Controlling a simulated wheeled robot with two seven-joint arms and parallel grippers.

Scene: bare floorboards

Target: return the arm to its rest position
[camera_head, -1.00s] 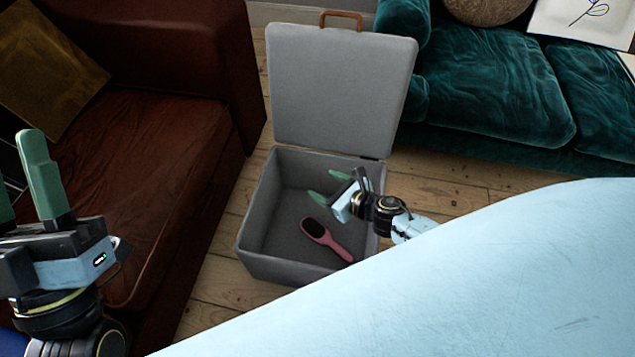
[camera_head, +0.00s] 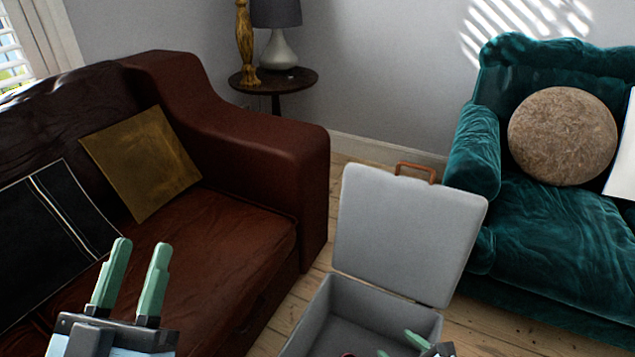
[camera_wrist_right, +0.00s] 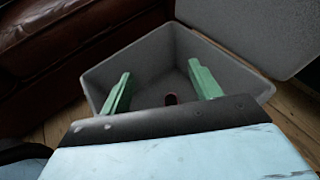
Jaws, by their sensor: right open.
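My right gripper (camera_head: 400,347) shows only partly at the bottom edge of the head view, over the open grey suitcase (camera_head: 318,317). In the right wrist view this gripper (camera_wrist_right: 162,88) is open, its two green fingers wide apart with nothing between them, above the suitcase interior (camera_wrist_right: 150,62). My left gripper (camera_head: 131,280) is in the lower left of the head view, fingers up, apart and empty, in front of the brown sofa.
The suitcase lid (camera_head: 405,235) stands upright. A brown leather sofa (camera_head: 235,235) is on the left, a teal velvet sofa (camera_head: 550,240) on the right. A side table (camera_head: 272,80) with a lamp stands at the back. Bare floorboards (camera_head: 308,290) run between the sofa and suitcase.

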